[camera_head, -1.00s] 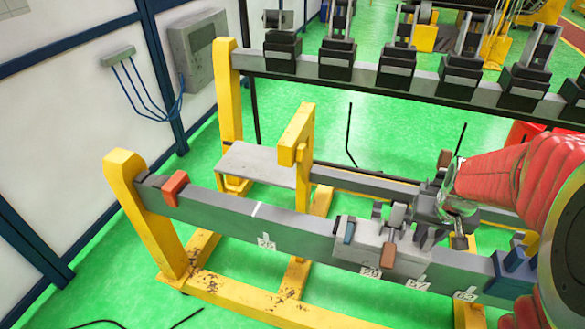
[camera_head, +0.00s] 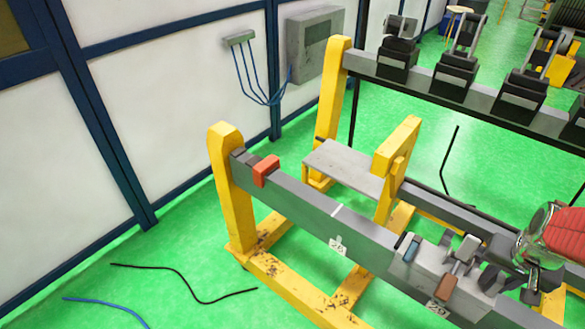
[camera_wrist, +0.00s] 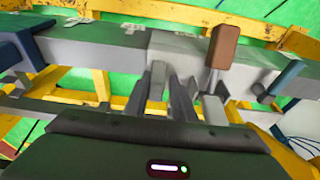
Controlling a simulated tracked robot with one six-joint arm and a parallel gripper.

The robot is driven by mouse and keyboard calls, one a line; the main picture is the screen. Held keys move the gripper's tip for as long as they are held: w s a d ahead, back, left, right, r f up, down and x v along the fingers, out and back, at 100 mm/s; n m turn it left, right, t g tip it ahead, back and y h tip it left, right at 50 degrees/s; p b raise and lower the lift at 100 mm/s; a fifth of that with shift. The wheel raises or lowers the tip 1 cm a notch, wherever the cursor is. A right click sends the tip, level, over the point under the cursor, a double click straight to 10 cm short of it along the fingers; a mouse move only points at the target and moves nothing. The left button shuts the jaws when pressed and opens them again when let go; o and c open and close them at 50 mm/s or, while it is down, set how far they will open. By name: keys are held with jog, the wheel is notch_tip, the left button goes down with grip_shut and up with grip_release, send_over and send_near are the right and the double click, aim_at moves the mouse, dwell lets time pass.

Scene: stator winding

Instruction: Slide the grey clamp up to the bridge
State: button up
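The grey clamp (camera_head: 428,268) is a block on the front grey rail (camera_head: 310,206), with a blue lever (camera_head: 410,249) and a brown handle (camera_head: 447,287). My gripper (camera_head: 505,272) is at the clamp's right side in the head view. In the wrist view, my gripper's two grey fingers (camera_wrist: 168,88) point at the clamp body (camera_wrist: 183,50), left of the brown handle (camera_wrist: 222,46). Which part is the bridge is unclear; a grey plate (camera_head: 345,164) lies between the rails beside a yellow upright (camera_head: 396,150).
An orange-red block (camera_head: 265,170) sits near the rail's left end, by a yellow post (camera_head: 230,190). The rail between this block and the clamp is clear, with a white mark and a number tag (camera_head: 337,246). A rear rail carries several black clamps (camera_head: 455,72).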

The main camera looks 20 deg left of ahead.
send_near(424, 251)
jog(key=shift+x, duration=2.65)
jog(key=shift+w+a, duration=0.75)
jog(key=shift+a, duration=1.85)
jog(key=shift+w+a, duration=0.75)
jog(key=shift+a, duration=1.85)
jog(key=shift+w+a, duration=0.8)
jog(key=shift+a, duration=1.8)
jog(key=shift+w+a, duration=0.55)
jog(key=shift+a, duration=1.35)
jog(key=shift+w+a, duration=0.55)
jog(key=shift+a, duration=1.35)
jog(key=shift+w+a, duration=0.55)
jog(key=shift+a, duration=1.35)
jog(key=shift+w+a, duration=0.15)
jog(key=shift+a, duration=0.25)
